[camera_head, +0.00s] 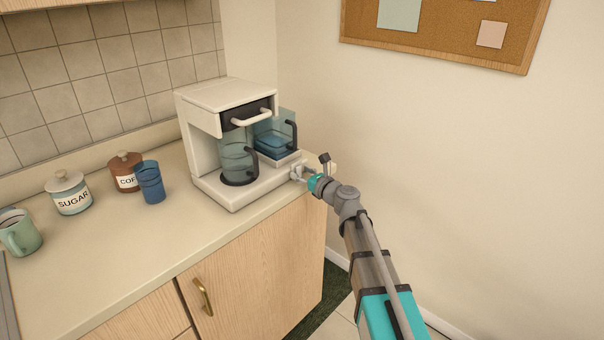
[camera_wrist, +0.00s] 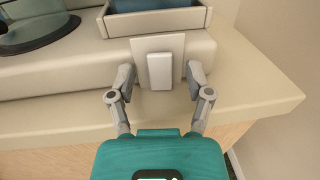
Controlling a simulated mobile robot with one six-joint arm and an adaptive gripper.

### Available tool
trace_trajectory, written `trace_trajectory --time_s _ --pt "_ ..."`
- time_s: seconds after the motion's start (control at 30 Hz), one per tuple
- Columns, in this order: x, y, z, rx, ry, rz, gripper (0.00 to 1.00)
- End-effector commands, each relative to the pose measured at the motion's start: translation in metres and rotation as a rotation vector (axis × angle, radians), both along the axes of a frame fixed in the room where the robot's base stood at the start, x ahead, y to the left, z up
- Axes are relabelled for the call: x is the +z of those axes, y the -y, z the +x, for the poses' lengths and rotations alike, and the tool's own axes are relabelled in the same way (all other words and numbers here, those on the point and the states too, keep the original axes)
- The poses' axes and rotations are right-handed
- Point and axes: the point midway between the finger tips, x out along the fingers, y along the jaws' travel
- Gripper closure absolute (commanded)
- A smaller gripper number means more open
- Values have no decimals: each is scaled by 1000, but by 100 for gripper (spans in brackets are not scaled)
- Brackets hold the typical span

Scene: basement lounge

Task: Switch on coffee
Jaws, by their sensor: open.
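The white coffee machine (camera_head: 230,100) stands on the counter near its right end, with a clear glass pot (camera_head: 237,160) with a dark handle in its bay. In the wrist view its lower front (camera_wrist: 60,85) carries a pale plate with a raised white rocker switch (camera_wrist: 160,71). My gripper (camera_head: 299,173) is at the machine's front right. In the wrist view my gripper (camera_wrist: 161,82) is open, with one fingertip on each side of the switch. Both fingertips look close to the plate; I cannot tell whether they touch it. The gripper holds nothing. The switch is hidden in the head view.
A blue container (camera_head: 272,140) sits in the machine's right side. A blue cup (camera_head: 150,182), coffee jar (camera_head: 125,170), sugar jar (camera_head: 68,193) and green mug (camera_head: 20,233) stand to the left. The counter (camera_head: 120,240) is clear in front; a wall is close on the right.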

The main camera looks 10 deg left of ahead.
Motion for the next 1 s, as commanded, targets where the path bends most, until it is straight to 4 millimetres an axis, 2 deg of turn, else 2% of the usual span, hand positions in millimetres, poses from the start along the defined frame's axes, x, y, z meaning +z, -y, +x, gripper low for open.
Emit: trace_trajectory --time_s 0.27,0.6,1.0 --pt "0 0 0 0 0 0 36" --pt "0 0 0 0 0 0 99" --pt "0 1 3 51 0 0 100"
